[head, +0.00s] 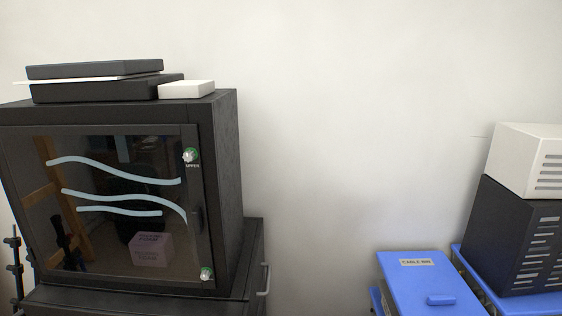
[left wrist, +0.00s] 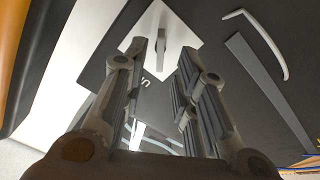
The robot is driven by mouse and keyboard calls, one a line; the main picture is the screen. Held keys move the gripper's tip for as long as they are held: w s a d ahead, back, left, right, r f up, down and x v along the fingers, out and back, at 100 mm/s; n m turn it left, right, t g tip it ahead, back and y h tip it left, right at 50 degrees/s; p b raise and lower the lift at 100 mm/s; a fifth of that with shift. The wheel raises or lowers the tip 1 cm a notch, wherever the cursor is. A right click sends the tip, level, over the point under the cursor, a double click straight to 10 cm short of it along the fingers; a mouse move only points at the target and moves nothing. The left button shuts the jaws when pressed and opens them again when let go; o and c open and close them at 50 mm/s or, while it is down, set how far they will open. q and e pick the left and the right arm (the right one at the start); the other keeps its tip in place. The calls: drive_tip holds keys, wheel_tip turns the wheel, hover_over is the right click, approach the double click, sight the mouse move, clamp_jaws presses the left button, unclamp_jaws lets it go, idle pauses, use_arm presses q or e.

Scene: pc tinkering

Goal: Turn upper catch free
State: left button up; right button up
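The upper catch (head: 190,155) is a small pale knob on a green round base, at the upper right of the black cabinet's glass door (head: 100,205). Below it is a small label reading "UPPER". A similar lower catch (head: 207,273) sits near the door's lower right corner. My left gripper (left wrist: 163,55) shows only in the left wrist view, open, with a gap between its fingers. Beyond its fingertips is a white diamond-shaped plate with a grey bar (left wrist: 157,38) on a dark surface. I cannot tell what this plate belongs to. My right gripper is in neither view.
Dark flat boxes (head: 95,69) and a white box (head: 186,89) lie on the cabinet. A dark handle (head: 197,220) is on the door's right side. A blue cable bin (head: 425,275) and a vented black case (head: 515,240) stand at right. Bare wall lies between.

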use_arm(q)
drive_tip(key=shift+n, duration=0.3)
drive_tip(key=shift+w+b, duration=0.4)
drive_tip(key=shift+w, duration=0.85)
drive_tip(key=shift+c, duration=0.4)
clamp_jaws()
